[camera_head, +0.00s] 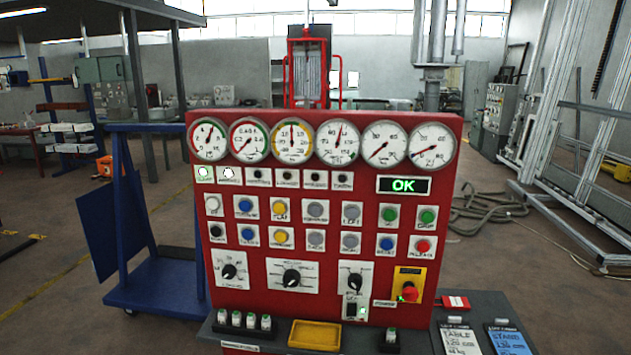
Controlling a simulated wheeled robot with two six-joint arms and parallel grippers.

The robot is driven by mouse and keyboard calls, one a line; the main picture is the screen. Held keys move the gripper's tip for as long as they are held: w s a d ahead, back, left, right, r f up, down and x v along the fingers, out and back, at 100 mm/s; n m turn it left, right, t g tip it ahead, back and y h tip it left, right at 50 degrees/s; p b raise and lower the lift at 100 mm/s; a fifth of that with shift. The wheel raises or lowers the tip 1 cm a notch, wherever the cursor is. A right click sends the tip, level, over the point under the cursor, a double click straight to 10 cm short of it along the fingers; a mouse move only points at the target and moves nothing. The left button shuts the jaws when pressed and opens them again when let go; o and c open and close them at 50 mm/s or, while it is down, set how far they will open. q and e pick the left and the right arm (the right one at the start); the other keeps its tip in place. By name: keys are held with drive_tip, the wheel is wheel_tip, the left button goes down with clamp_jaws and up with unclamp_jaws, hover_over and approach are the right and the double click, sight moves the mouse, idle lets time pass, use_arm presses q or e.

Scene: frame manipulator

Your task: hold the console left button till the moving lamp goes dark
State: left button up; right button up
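A red console (325,280) stands upright in front of me. Two rows of square-plated push buttons cross its middle, with labels mostly too small to read. At the left end are a white button (212,204) and a black button (216,231); I cannot tell which is labelled left. Above them is a row of small lamps. The leftmost lamp (204,173) glows green and the one beside it (229,174) glows white. The other lamps look dark. I cannot read which lamp is marked moving. Neither of my grippers is in view.
Several round gauges (292,141) line the console's top. A green "OK" display (404,185) is lit at right. Selector knobs (291,277) and a red stop button (410,292) sit lower. A grey ledge (265,337) bears a yellow tray (315,335). A blue cart (160,290) stands left.

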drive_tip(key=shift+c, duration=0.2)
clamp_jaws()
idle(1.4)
